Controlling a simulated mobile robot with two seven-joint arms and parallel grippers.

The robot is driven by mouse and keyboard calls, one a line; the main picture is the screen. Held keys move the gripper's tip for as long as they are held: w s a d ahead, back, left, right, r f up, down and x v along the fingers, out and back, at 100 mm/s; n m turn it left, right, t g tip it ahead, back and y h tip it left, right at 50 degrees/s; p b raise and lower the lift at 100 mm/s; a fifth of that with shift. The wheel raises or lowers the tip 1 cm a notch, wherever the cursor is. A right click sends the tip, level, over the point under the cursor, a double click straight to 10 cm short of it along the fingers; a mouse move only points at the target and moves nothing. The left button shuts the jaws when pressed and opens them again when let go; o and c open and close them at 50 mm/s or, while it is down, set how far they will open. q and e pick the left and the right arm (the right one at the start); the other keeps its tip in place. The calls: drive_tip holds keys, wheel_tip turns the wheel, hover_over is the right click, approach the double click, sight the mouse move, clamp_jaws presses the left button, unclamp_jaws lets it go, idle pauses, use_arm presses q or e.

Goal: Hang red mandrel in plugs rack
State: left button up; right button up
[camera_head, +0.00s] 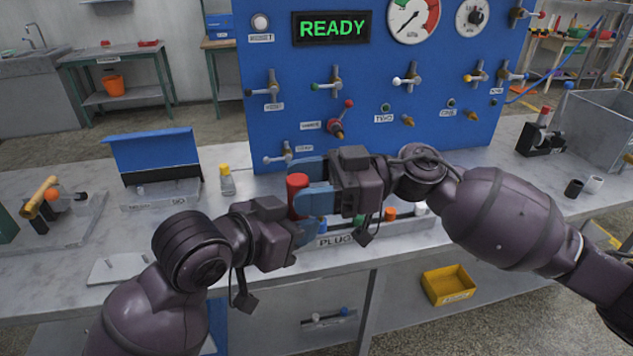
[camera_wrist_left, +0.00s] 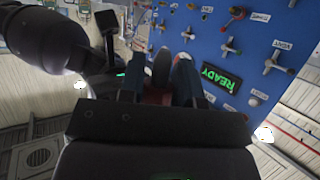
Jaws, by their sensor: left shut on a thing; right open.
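The red mandrel (camera_head: 297,182) is upright in the head view, above the front of the bench. My left gripper (camera_head: 295,212) is shut on its lower part, which is mostly hidden. My right gripper (camera_head: 306,184) is open, with its blue fingers beside the mandrel from the right; I cannot tell whether they touch it. In the left wrist view, a little red of the mandrel (camera_wrist_left: 158,96) shows between the dark fingers. The plugs rack (camera_head: 335,240) stands below and behind the grippers, partly hidden. Blue, green, orange and white plugs show along it.
A blue panel (camera_head: 290,100) with valves, gauges and a READY display rises behind. A blue-lidded box (camera_head: 155,160) and a yellow-capped bottle (camera_head: 226,180) stand to the left. A grey bin (camera_head: 600,125) and two small cups stand right. A yellow bin (camera_head: 448,285) is below.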

drive_tip(key=c, duration=1)
use_arm(q)
drive_tip(key=o, duration=1.1)
use_arm(e)
drive_tip(key=shift+c, duration=0.6)
